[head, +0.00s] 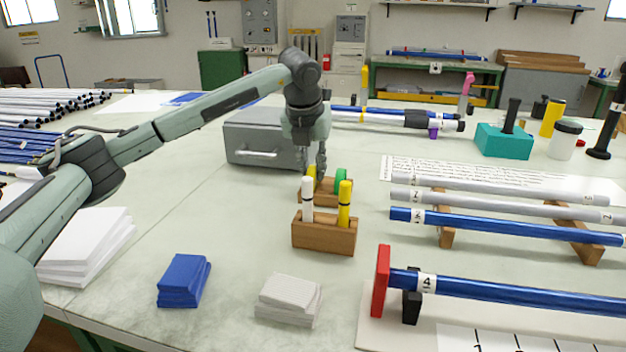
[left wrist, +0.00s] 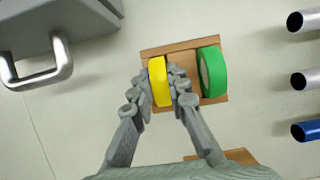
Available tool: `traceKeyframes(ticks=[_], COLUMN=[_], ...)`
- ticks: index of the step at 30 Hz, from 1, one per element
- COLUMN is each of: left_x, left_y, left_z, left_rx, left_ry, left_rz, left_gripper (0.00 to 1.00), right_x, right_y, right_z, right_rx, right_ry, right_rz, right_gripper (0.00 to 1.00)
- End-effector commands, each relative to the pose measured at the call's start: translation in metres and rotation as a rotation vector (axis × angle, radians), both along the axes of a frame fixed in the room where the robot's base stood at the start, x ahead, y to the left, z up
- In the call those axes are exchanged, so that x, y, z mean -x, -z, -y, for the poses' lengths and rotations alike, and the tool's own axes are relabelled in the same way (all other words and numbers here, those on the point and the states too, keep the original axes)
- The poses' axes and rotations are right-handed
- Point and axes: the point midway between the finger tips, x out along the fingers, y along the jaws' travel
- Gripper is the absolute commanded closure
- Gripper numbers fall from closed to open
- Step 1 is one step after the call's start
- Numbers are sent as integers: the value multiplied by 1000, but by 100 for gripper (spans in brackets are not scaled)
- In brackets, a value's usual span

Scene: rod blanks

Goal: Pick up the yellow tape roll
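The yellow tape roll (left wrist: 159,82) stands on edge in a small wooden holder (left wrist: 180,46), left of a green tape roll (left wrist: 213,72). In the head view the yellow roll (head: 311,172) shows only partly, below my left gripper (head: 318,163). In the left wrist view my left gripper (left wrist: 160,84) reaches down over the holder, with one finger against each flat side of the yellow roll and no clear gap. It looks shut on the roll, which still sits in the holder. My right gripper is not in view.
A grey metal box (head: 262,140) with a handle stands close behind and left of the holder. A wooden block (head: 324,236) with white and yellow markers stands in front. Blue and silver rods (head: 510,225) lie on the right.

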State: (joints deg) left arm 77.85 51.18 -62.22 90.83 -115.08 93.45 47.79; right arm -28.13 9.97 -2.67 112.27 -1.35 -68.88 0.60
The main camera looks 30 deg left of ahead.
Motion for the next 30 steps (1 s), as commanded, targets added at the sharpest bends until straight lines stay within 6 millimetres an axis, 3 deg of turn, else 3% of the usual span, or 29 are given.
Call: traceKeyframes(ticks=[14,21,30], left_x=[0,-1,44], left_y=[-6,-40,-75], left_z=[0,1,-38], left_rx=[0,1,-1], left_ry=[-1,2,-3], left_rz=[1,4,4], left_gripper=[100,100,100], right_x=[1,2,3], right_y=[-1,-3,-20], right_z=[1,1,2], right_rx=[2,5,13], right_ry=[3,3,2], right_rz=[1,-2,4], right_gripper=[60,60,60])
